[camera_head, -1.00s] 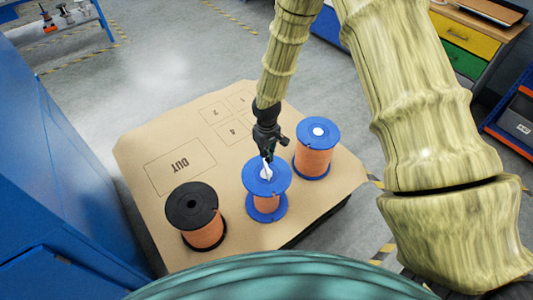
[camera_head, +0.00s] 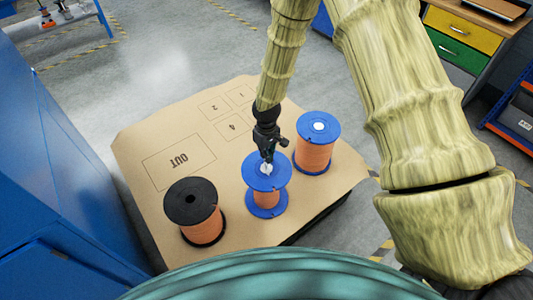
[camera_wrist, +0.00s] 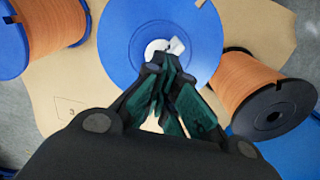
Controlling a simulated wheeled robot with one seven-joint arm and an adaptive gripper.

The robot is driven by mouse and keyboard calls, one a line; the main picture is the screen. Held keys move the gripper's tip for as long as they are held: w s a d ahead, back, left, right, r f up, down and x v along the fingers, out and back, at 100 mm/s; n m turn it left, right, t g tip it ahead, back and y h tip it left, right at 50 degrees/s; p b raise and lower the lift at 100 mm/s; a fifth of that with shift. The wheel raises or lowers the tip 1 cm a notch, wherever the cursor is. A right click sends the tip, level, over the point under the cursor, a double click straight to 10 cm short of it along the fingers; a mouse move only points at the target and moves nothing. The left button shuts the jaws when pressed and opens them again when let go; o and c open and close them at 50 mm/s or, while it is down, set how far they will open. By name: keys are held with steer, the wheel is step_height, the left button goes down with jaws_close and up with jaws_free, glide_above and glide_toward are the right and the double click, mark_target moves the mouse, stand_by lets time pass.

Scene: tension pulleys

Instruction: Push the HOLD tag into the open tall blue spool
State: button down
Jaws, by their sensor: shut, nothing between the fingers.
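A blue-flanged spool with orange winding (camera_head: 266,197) stands in the middle of the front edge of the board. A small white piece, seemingly the HOLD tag (camera_head: 266,169), sits at its centre hole; its lettering is not readable. In the wrist view the white tag (camera_wrist: 177,46) shows beside the pale hub on the blue flange (camera_wrist: 118,35). My gripper (camera_head: 267,158) is shut and empty, pointing down right over the tag. Its fingertips (camera_wrist: 163,62) are at or just above the hub; I cannot tell if they touch the tag. How deep the tag sits is hidden.
A second blue spool (camera_head: 314,155) with a white centre stands to the right and behind. A black-flanged orange spool (camera_head: 203,232) stands at front left. The tan board (camera_head: 150,140) has a printed OUT box and numbered boxes, all empty. A blue cabinet (camera_head: 60,190) is at left.

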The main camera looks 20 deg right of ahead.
steer(key=shift+f, duration=0.4)
steer(key=shift+s+f, duration=0.1)
stand_by(0.8)
step_height(320, 180, up, 8)
steer(key=p, duration=0.5)
stand_by(0.5)
stand_by(0.3)
steer(key=shift+m+y, duration=0.5)
steer(key=s+f, duration=0.2)
steer(key=s, duration=0.1)
steer(key=s+f, duration=0.4)
steer(key=s, duration=0.1)
steer(key=shift+s+a+f, duration=0.1)
steer(key=shift+s+a, duration=0.25)
steer(key=shift+a, duration=0.05)
steer(key=s+d+f+m, duration=0.1)
steer(key=s+d+f, duration=0.1)
steer(key=s, duration=1.1)
steer(key=s+d+f+m+h, duration=0.1)
steer(key=s+f, duration=0.3)
steer(key=s, duration=1)
steer(key=shift+s+d+m+b, duration=0.25)
steer(key=shift+d+m+b, duration=0.05)
steer(key=shift+d+m, duration=0.35)
